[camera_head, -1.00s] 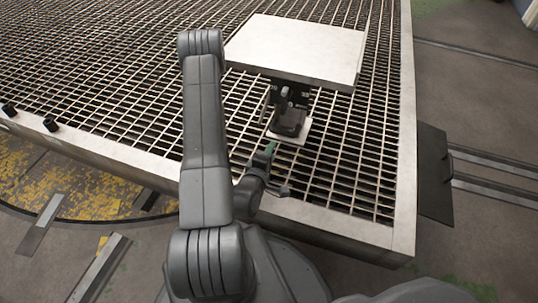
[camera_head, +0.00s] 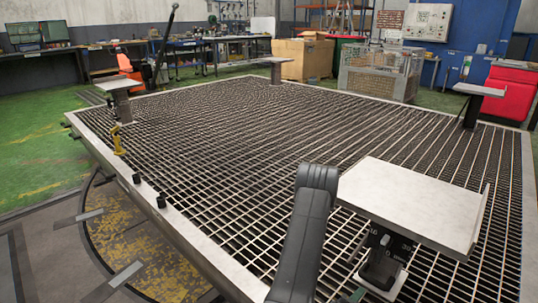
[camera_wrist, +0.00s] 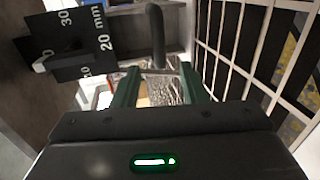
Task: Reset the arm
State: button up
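My gripper (camera_wrist: 160,82) shows in the wrist view with its two green fingers apart and nothing held between them. A green light glows on its dark housing. The dark scale plate (camera_wrist: 72,45) marked in mm is at the upper left, close to the fingers. In the head view my grey arm rises at the bottom centre, just left of the near pedestal with the pale square plate (camera_head: 415,203). My gripper is cut off or hidden there, apart from a small green patch at the bottom edge.
The wide grating (camera_head: 270,140) fills the turntable deck inside a pale metal frame. Other plates on posts stand at its left (camera_head: 119,83), back (camera_head: 275,61) and right (camera_head: 479,90) edges. A wire crate (camera_head: 380,72) and red cabinet (camera_head: 510,92) stand beyond.

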aim_at(370, 282)
jog(key=b+x, duration=0.1)
jog(key=x, duration=1.1)
jog(key=shift+w+a, duration=0.1)
jog(key=shift+w, duration=0.05)
jog(key=shift+a, duration=0.1)
jog(key=shift+s+a, duration=0.1)
jog(key=shift+s, duration=0.1)
jog(key=p+v, duration=0.1)
jog(key=v, duration=1.3)
jog(key=b+x, duration=0.1)
jog(key=x, duration=1.2)
jog(key=shift+w+d, duration=0.25)
jog(key=shift+d, duration=0.1)
jog(key=shift+w+a, duration=0.1)
jog(key=shift+w, duration=0.5)
jog(key=w+a+p, duration=0.4)
jog(key=w+a, duration=1.6)
jog(key=shift+w+a, duration=0.25)
jog(key=shift+a, duration=0.1)
jog(key=p+v, duration=0.3)
jog(key=v, duration=0.8)
jog(key=shift+a, duration=0.25)
